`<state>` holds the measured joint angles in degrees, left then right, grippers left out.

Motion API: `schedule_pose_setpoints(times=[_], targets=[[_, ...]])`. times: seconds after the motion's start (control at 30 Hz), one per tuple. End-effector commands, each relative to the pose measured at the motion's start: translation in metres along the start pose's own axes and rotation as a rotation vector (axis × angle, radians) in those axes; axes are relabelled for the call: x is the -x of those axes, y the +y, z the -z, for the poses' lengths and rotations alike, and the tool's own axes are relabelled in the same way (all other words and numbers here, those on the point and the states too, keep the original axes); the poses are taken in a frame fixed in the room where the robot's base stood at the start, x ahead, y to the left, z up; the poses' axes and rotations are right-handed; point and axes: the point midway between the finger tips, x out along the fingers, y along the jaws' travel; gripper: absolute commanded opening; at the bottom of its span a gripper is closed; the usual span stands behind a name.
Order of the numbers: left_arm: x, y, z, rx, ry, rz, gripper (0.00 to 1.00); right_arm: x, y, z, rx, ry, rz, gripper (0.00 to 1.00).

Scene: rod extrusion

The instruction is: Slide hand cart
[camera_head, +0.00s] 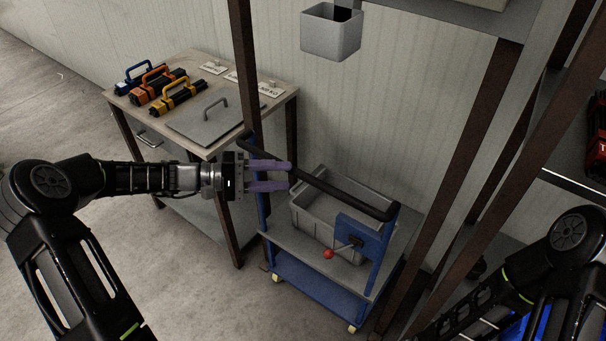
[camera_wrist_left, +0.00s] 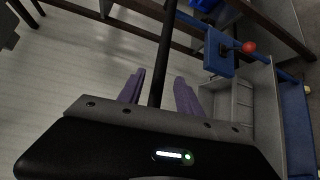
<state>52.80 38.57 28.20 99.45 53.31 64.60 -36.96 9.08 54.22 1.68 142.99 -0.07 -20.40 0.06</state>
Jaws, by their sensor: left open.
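The hand cart (camera_head: 320,287) has a blue frame, a grey deck and a black push handle (camera_head: 345,193). It stands on the floor at centre right in the head view. My left gripper (camera_head: 288,176) is open at the handle, with its purple fingers pointing right. In the left wrist view the handle (camera_wrist_left: 163,55) runs between the two spread fingers (camera_wrist_left: 159,92); whether they touch it I cannot tell. A blue box with a red-knobbed lever (camera_head: 328,254) is on the cart's near side. My right arm shows at the lower right, its gripper out of view.
A grey bin (camera_head: 312,226) sits on the cart. A workbench (camera_head: 193,62) with several coloured-handled tools and a grey lid (camera_head: 213,117) stands at left. Brown posts (camera_head: 480,150) rise right of the cart. A grey box (camera_head: 331,34) hangs above. Floor at left is clear.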

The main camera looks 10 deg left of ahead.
Motion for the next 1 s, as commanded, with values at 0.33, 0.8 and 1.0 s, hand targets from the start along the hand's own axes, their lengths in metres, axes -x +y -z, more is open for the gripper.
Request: schedule_pose_setpoints(times=[0.33, 0.8, 1.0], targets=[[-0.051, 0.001, -0.001, 0.001, -0.003, 0.000, 0.41, 0.010, -0.004, 0.000, 0.000, -0.001, 0.000, 0.36], [-0.059, 0.000, -0.001, 0.000, -0.001, 0.001, 0.34, 0.010, -0.004, 0.000, 0.000, -0.001, 0.000, 0.36], [-0.059, 0.000, -0.001, 0.000, -0.001, 0.001, 0.18, 0.010, -0.004, 0.000, 0.000, -0.001, 0.000, 0.36]])
